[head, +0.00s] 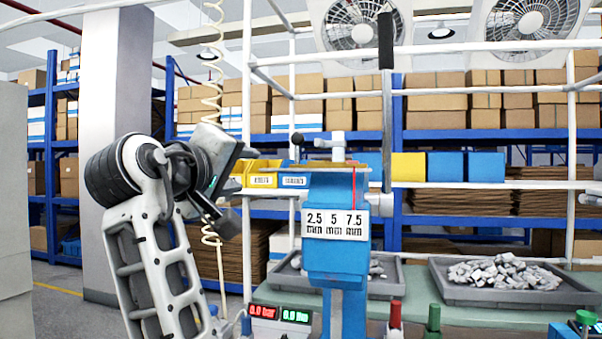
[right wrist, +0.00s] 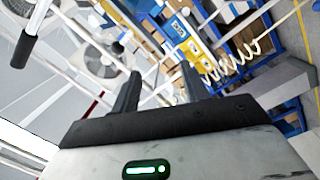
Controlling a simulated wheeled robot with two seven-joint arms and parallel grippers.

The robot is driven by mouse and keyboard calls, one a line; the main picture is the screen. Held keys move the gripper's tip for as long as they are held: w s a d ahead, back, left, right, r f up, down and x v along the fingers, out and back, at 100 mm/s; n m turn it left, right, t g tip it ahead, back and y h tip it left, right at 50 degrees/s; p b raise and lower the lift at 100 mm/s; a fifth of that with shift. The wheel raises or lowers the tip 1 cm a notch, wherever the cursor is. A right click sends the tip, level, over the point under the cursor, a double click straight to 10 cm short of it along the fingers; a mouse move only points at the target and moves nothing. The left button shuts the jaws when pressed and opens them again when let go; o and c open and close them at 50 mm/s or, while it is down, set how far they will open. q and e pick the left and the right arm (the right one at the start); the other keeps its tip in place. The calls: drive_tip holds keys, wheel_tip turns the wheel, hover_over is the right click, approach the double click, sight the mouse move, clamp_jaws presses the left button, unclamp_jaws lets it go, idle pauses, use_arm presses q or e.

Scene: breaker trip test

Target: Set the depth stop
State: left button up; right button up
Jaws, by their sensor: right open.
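The blue press (head: 338,255) stands upright on the green bench. Its white scale plate (head: 336,224) reads 2.5, 5 and 7.5 mm, with a thin red pointer line (head: 354,188) by the 7.5 mark. A small black knob (head: 297,139) sticks out left at its top. A lever with a black grip (head: 386,42) rises at its right and also shows in the right wrist view (right wrist: 25,46). My right gripper (head: 230,189) is left of the press, apart from it, open and empty; its two fingers show in the right wrist view (right wrist: 162,84). My left gripper is not in view.
Yellow and blue bins (head: 262,180) stand behind the press. A grey tray of metal parts (head: 510,291) lies at right. Red and green displays (head: 281,314) stand at the bench front. A coiled hose (head: 210,90) hangs behind my right arm. White frame bars cross above the bench.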

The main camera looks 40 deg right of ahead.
drive_tip(key=m+g+h, duration=0.1)
drive_tip(key=m+g, duration=0.1)
approach(301, 140)
drive_tip(key=a, duration=0.3)
drive_tip(key=p+x, duration=0.2)
drive_tip(key=x, duration=0.5)
drive_tip(key=p+x, duration=0.2)
drive_tip(key=x, duration=0.6)
drive_tip(key=shift+d+r, duration=0.15)
drive_tip(key=shift+r, duration=0.05)
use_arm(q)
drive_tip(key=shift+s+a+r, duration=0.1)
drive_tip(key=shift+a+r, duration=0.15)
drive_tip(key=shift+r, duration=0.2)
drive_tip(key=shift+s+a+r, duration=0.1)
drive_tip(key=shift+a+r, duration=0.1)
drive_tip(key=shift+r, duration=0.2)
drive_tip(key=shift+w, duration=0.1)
use_arm(e)
clamp_jaws()
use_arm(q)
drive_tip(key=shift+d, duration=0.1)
